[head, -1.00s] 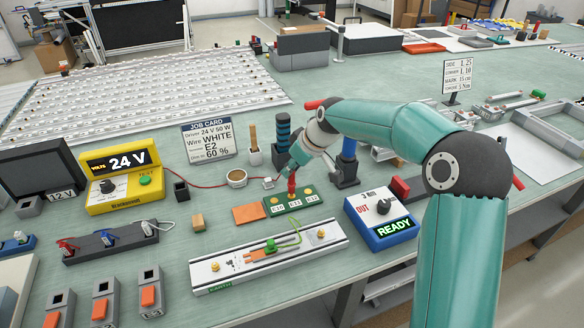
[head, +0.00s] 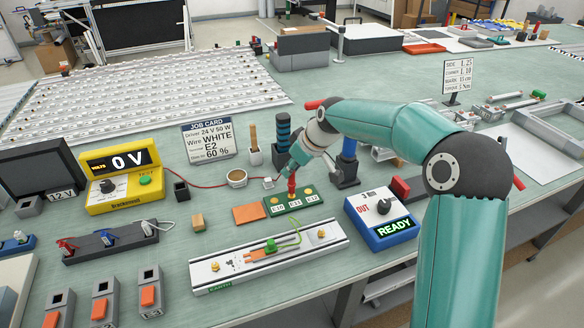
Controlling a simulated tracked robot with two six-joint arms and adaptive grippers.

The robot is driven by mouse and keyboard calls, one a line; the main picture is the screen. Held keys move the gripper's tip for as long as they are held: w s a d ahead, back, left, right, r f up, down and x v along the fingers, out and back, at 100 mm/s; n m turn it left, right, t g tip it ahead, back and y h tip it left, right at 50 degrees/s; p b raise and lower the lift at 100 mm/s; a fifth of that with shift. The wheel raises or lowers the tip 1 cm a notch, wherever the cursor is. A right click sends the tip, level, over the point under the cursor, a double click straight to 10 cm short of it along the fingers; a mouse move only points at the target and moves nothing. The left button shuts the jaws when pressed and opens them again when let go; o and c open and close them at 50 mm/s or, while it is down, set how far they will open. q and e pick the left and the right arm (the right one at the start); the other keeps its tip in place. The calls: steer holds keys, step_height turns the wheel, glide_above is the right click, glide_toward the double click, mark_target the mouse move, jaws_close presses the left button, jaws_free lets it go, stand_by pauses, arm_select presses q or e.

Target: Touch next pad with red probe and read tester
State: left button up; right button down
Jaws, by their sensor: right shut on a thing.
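My right gripper (head: 270,182) is at the end of the teal arm and is shut on the red probe (head: 292,185). The probe points down, with its tip at or just above the middle pad of the green pad board (head: 272,211); contact cannot be made out. The board has several gold pads with small dark labels. The yellow tester (head: 98,202) stands at the left and its display (head: 118,161) reads "0 V". A red lead (head: 195,186) runs from the tester towards the probe. My left gripper is not in view.
A metal strip (head: 222,274) with a green clip and wire lies in front of the board. A blue box reading READY (head: 392,228) stands to its right. A cup (head: 236,178), an orange square (head: 249,213) and a job card (head: 209,141) are nearby.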

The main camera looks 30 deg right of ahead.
steer(key=shift+f, duration=0.1)
stand_by(0.5)
steer(key=shift+r+p, duration=2.3)
steer(key=shift+r, duration=0.8)
